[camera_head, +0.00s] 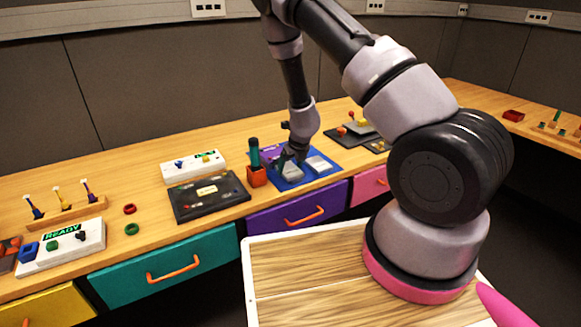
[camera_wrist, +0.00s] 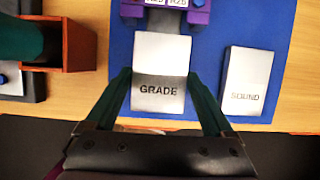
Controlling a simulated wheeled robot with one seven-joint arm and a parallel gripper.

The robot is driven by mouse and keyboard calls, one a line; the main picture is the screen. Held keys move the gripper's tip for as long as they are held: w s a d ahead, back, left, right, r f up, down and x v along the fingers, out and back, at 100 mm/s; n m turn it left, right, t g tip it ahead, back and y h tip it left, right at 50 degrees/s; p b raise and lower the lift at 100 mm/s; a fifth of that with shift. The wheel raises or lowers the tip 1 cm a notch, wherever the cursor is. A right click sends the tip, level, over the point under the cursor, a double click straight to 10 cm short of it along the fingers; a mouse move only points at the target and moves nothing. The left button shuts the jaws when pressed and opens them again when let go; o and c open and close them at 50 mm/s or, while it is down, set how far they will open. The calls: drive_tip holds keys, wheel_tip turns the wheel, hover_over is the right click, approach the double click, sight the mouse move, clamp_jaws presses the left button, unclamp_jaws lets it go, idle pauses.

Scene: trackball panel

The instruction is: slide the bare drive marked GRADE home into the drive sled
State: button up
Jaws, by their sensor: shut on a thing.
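The drive marked GRADE (camera_wrist: 160,92) is a silver block in the middle of the wrist view, also seen under my gripper in the head view (camera_head: 292,173). My gripper (camera_wrist: 160,78) is shut on it, a green finger against each side. The purple drive sled (camera_wrist: 199,16) is at the top edge of the wrist view, mostly cut off, with white labels. The GRADE drive lies in line with the sled's mouth, its far end close to it; whether it has entered is unclear. My gripper also shows in the head view (camera_head: 292,156), partly hiding the sled.
A second silver drive, marked SOUND (camera_wrist: 247,82), lies to the right on the blue mat (camera_wrist: 215,60). An orange-red box (camera_wrist: 78,38) holding a dark green cylinder stands to the left. A dark panel (camera_head: 208,196) lies further left. The mat between the two drives is clear.

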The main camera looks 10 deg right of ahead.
drive_tip(key=shift+w+a, duration=0.25)
drive_tip(key=shift+w, duration=0.45)
drive_tip(key=shift+w+a, duration=0.2)
drive_tip(key=shift+w, duration=0.55)
drive_tip(key=shift+w+a, duration=0.25)
drive_tip(key=shift+w, duration=0.45)
idle(2.4)
drive_tip(key=o, duration=0.9)
drive_tip(key=shift+r, duration=3.5)
drive_tip(key=shift+r, duration=0.1)
